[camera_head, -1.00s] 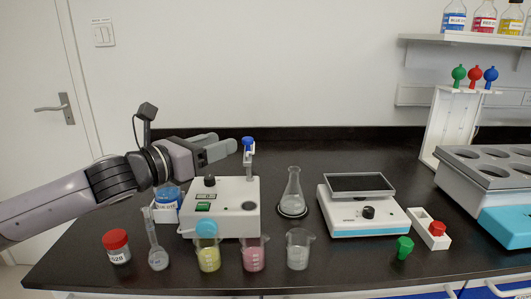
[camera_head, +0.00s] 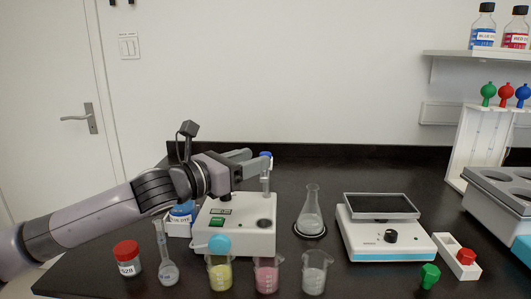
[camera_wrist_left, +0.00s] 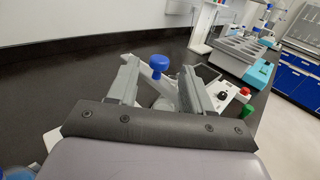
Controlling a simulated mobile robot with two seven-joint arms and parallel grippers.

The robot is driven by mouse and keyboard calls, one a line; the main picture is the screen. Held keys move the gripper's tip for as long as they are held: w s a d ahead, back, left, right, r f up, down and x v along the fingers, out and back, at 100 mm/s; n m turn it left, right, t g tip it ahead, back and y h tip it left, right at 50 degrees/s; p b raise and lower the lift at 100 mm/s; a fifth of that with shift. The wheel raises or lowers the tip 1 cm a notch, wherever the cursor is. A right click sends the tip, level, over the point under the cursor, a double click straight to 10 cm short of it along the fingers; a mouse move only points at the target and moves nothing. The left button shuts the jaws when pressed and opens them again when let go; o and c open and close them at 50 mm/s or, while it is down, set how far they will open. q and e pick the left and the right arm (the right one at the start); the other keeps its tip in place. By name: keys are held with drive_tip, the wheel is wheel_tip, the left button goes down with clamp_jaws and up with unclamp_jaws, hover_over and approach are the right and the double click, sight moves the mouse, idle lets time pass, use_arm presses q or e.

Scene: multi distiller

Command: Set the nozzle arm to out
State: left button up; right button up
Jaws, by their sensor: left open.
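A white distiller box (camera_head: 232,235) with a green switch stands on the black bench. A grey post (camera_head: 265,183) with a blue knob (camera_head: 266,156) rises from its back right; I take this for the nozzle. The blue knob also shows in the left wrist view (camera_wrist_left: 160,62), between the open fingers or just past their tips. My left gripper (camera_head: 257,160) comes in from the left, above the box, with its fingers apart at the post. Whether a finger touches the post is unclear. The nozzle arm's lower part is partly hidden. My right gripper is out of view.
Beakers with yellow (camera_head: 220,273) and pink (camera_head: 267,275) liquid and a clear beaker (camera_head: 314,272) stand in front of the box. A conical flask (camera_head: 311,212) and a balance (camera_head: 390,245) are to its right. The wall is behind.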

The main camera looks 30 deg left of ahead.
sight(266, 153)
use_arm(q)
drive_tip(key=shift+p+x, duration=0.75)
drive_tip(key=shift+x, duration=1.6)
clamp_jaws()
